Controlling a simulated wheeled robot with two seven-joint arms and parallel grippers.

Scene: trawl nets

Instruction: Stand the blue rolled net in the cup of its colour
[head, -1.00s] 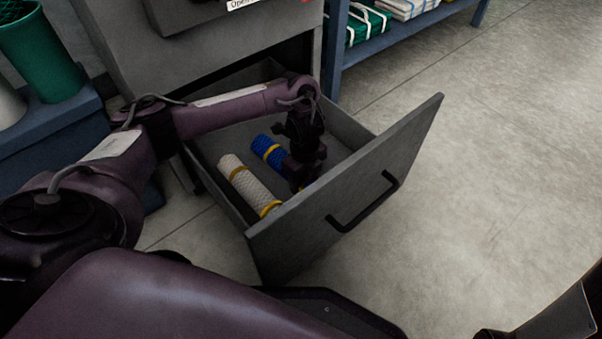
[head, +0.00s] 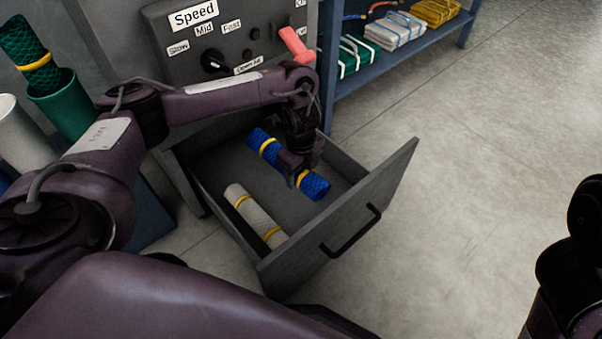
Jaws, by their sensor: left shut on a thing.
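The blue rolled net (head: 265,143) has yellow bands and is tilted across the open drawer. My left gripper (head: 297,172) is shut on it near its middle, above the drawer floor. A white rolled net (head: 255,215) with yellow bands lies in the drawer to the left. At the left edge stand a green cup (head: 70,105) with a green rolled net (head: 28,50) upright in it, and a white cup (head: 20,140). A bit of blue shows at the far left edge, too little to tell as a cup. My right gripper is not in view; part of my right arm shows at lower right.
The grey drawer (head: 350,225) is pulled out, its handle facing the open floor. Above it is a panel (head: 225,40) with a speed knob and a red lever (head: 296,45). A blue shelf (head: 400,50) holds folded nets at the back. The floor at right is clear.

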